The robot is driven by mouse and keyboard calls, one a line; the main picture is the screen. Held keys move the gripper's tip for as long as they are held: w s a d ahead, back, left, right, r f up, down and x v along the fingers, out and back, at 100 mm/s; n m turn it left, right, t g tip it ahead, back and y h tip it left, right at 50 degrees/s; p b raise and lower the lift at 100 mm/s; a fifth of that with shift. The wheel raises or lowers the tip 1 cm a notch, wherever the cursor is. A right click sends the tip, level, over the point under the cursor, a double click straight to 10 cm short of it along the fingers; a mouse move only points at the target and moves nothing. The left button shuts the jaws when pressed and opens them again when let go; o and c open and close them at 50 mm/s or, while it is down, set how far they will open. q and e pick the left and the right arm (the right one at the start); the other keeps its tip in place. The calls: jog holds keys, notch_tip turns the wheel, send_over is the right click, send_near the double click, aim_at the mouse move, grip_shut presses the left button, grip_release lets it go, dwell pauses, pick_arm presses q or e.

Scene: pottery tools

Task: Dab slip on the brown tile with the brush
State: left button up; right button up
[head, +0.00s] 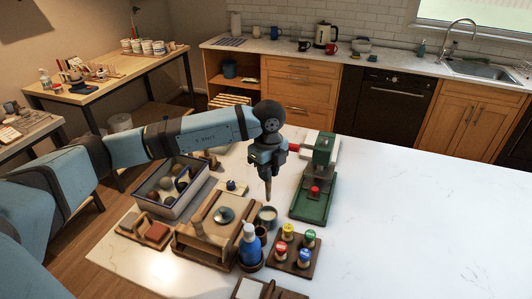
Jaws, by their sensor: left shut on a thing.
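My left gripper (268,172) is above the middle of the work area, shut on the brush (268,190), a thin brown shape that points down. The brush's lower end is just above a small pale cup (267,215); I cannot tell whether it touches the cup or what the cup holds. A brown tile (157,232) lies on a wooden holder (140,238) at the front left, well apart from the gripper. My right gripper is not in view.
A grey bin (154,213) of round pieces stands behind the tile. A wooden board frame (190,247), a blue bottle (250,245), a rack of coloured-lid jars (285,268) and a green press (312,205) crowd around the cup. The white counter's right side (430,220) is clear.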

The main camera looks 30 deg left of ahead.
aim_at(268, 194)
pick_arm(q)
jog(key=shift+f, duration=0.7)
notch_tip(268, 194, down, 8)
jog(key=b, duration=0.4)
jog(key=shift+w+r+b, duration=0.1)
jog(key=shift+r+b, duration=0.15)
jog(key=shift+b, duration=0.05)
jog(key=shift+r, duration=0.1)
jog(key=shift+r+p, duration=2.05)
jog(key=shift+r, duration=1.45)
